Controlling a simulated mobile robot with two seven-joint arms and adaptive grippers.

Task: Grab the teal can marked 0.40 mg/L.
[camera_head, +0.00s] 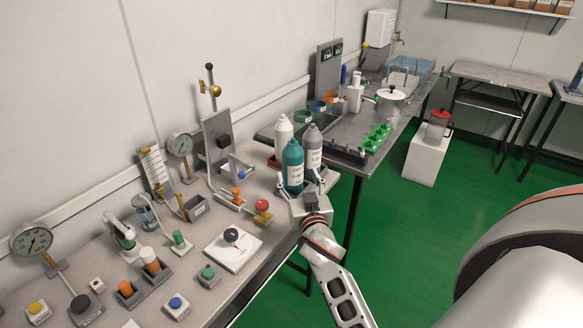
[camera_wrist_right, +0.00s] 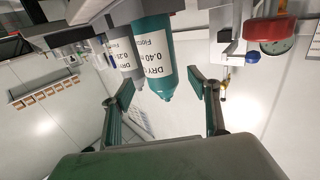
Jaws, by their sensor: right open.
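The teal can (camera_head: 293,165) stands upright on the left bench in the head view, with a white label on its front. In the right wrist view the picture is upside down and the teal can (camera_wrist_right: 153,55) shows a label reading 0.40. My right gripper (camera_head: 300,182) is in front of the can at its lower part. Its two fingers are spread and empty in the wrist view (camera_wrist_right: 166,90). The can shows between them, nearer the left finger; I cannot tell whether they touch it. My left gripper is not in view.
A grey can (camera_head: 312,148) stands close behind on the right, and a white can (camera_head: 283,130) behind on the left. A red knob (camera_head: 262,206) and a white dial box (camera_head: 233,246) are left of my gripper. A second bench (camera_head: 395,125) lies beyond.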

